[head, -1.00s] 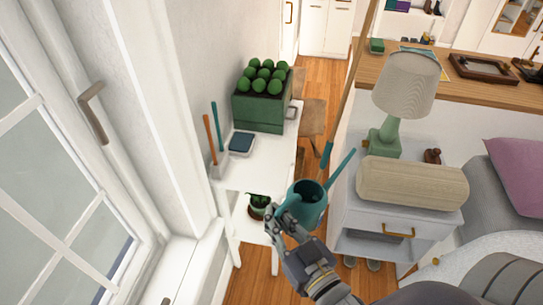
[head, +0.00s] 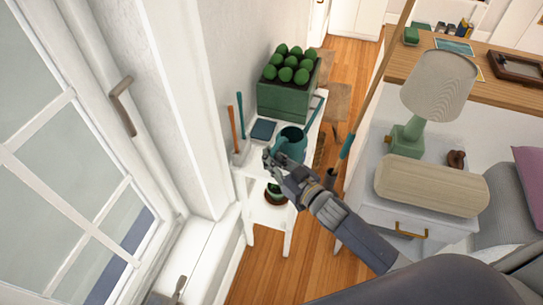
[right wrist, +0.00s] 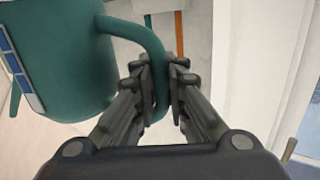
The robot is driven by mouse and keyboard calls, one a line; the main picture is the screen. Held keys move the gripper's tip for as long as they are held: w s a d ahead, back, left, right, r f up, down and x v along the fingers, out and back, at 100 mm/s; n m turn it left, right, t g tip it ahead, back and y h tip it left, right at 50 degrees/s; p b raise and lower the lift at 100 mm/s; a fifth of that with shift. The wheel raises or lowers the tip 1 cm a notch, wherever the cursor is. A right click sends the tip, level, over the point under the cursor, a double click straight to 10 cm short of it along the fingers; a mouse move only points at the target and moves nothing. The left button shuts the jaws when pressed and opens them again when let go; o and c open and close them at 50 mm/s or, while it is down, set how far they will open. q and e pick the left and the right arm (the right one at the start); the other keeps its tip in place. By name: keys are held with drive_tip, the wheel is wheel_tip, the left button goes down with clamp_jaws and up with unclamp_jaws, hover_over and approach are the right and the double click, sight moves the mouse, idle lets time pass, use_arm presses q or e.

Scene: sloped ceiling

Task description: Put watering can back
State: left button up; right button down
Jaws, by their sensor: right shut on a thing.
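The teal watering can (head: 291,146) is at the white side table (head: 243,172) by the wall, with its spout pointing away to the upper right. My right gripper (head: 272,160) is shut on its handle. In the right wrist view the curved handle (right wrist: 152,62) passes between the fingers (right wrist: 160,82), and the can body (right wrist: 62,60) fills the upper left. The can is over the near part of the tabletop; I cannot tell whether its base touches it. My left gripper is not in view.
A green planter (head: 285,98) with round plants stands at the table's far end. A nightstand with a lamp (head: 437,88) is at right.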

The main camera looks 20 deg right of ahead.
drive_tip(key=shift+w+d+f, duration=0.2)
drive_tip(key=shift+w+f, duration=0.5)
drive_tip(key=shift+f, duration=0.2)
drive_tip(key=shift+w+d+f, duration=0.2)
drive_tip(key=shift+w+f, duration=0.5)
drive_tip(key=shift+f, duration=0.15)
drive_tip(key=c, duration=1.6)
unclamp_jaws()
drive_tip(key=shift+s+f, duration=0.1)
drive_tip(key=shift+f, duration=0.15)
drive_tip(key=shift+r, duration=0.1)
drive_tip(key=b+v, duration=0.1)
drive_tip(key=v, duration=1.1)
